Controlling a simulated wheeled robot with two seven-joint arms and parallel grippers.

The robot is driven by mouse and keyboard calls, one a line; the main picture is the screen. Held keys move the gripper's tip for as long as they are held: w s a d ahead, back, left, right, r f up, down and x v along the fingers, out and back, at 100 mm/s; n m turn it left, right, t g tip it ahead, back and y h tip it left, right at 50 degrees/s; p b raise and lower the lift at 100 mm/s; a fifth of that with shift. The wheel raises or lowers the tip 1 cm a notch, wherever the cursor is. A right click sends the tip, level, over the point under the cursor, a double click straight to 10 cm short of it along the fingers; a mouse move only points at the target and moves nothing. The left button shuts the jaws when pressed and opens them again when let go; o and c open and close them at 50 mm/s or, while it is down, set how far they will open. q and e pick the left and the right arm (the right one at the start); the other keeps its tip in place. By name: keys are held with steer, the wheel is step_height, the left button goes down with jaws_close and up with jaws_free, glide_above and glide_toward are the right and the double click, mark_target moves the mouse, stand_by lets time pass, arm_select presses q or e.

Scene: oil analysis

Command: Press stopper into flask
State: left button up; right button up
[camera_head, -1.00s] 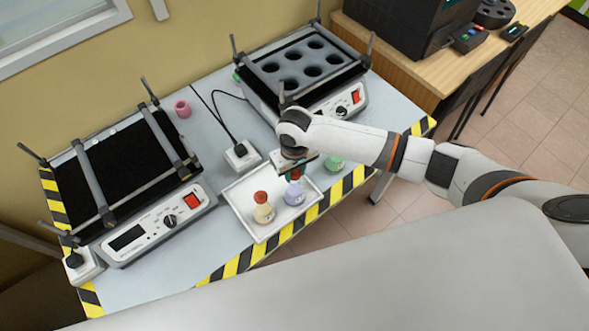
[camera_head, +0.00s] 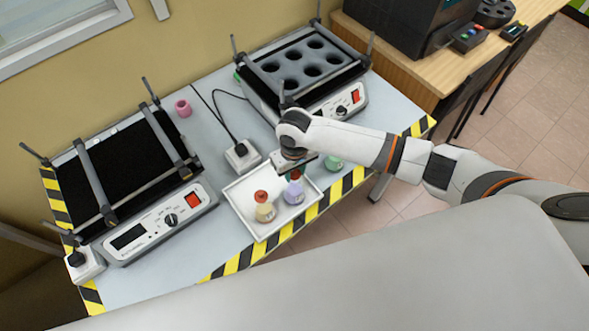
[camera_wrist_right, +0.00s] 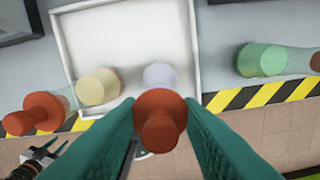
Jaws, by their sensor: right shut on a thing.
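My right gripper (camera_head: 293,175) hangs over the white tray, directly above the purple flask (camera_head: 294,193). It is shut on a red-brown stopper (camera_wrist_right: 160,120), seen between the green fingers in the right wrist view. The stopper lines up with the mouth of the purple flask, whose pale body (camera_wrist_right: 159,75) shows just beyond it. The stopper and fingers hide the flask's neck, so I cannot tell how deep the stopper sits. The purple flask stands upright in the tray.
A yellow flask (camera_head: 265,212) with a red stopper stands in the white tray (camera_head: 243,196), left of the purple one. A green flask (camera_head: 333,162) stands right of the tray. The striped table edge is close in front.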

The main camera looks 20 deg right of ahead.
steer(key=shift+p, duration=0.45)
stand_by(0.5)
steer(key=o, duration=1.5)
steer(key=shift+r, duration=0.1)
step_height(320, 180, up, 5)
steer(key=p, duration=0.5)
steer(key=shift+p, duration=0.4)
steer(key=shift+r+p, duration=0.4)
steer(key=shift+r, duration=0.5)
steer(key=shift+c, duration=0.3)
jaws_close()
